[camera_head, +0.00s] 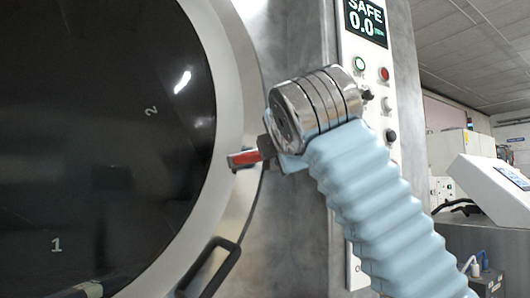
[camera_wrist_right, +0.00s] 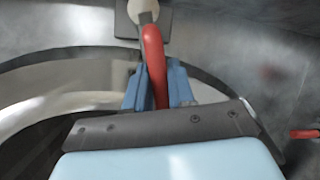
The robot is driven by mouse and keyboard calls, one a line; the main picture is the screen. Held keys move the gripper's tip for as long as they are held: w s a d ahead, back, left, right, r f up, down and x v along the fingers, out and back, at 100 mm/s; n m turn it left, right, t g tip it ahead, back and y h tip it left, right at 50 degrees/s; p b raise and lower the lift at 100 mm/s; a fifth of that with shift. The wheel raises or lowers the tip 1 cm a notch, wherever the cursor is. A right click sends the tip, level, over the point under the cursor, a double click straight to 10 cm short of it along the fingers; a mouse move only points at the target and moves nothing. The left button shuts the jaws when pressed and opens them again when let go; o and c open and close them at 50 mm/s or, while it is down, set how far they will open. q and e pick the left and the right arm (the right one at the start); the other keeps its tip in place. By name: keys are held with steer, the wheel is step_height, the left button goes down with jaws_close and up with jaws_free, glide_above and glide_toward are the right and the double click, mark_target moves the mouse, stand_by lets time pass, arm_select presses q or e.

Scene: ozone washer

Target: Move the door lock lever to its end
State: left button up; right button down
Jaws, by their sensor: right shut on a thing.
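The door lock lever is a curved red handle (camera_wrist_right: 155,58) in the right wrist view, with a pale round joint at its top on a dark mount (camera_wrist_right: 128,22). My right gripper (camera_wrist_right: 160,88) has its blue fingers on either side of the red handle, shut on it. In the head view, my right gripper (camera_head: 268,147) is at the rim of the round door, mostly hidden by my wrist. A red piece (camera_head: 243,158) sticks out to its left there; I cannot tell whether it is this lever. My left gripper is in neither view.
The large round door (camera_head: 100,130) with dark glass fills the left, with a black bar handle (camera_head: 215,266) low on its rim. A control panel (camera_head: 375,75) with buttons and a "SAFE 0.0" display stands at right. Another red piece (camera_wrist_right: 305,134) shows at the wrist view's right edge.

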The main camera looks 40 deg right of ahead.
steer(key=shift+a+r+m, duration=0.1)
steer(key=shift+r+m, duration=0.35)
steer(key=shift+m, duration=0.05)
steer(key=c, duration=1.1)
jaws_free()
steer(key=shift+g, duration=0.3)
steer(key=shift+o, duration=0.2)
steer(key=shift+s, duration=0.1)
steer(key=v, duration=1.3)
steer(key=shift+s, duration=0.35)
steer(key=shift+r, duration=0.1)
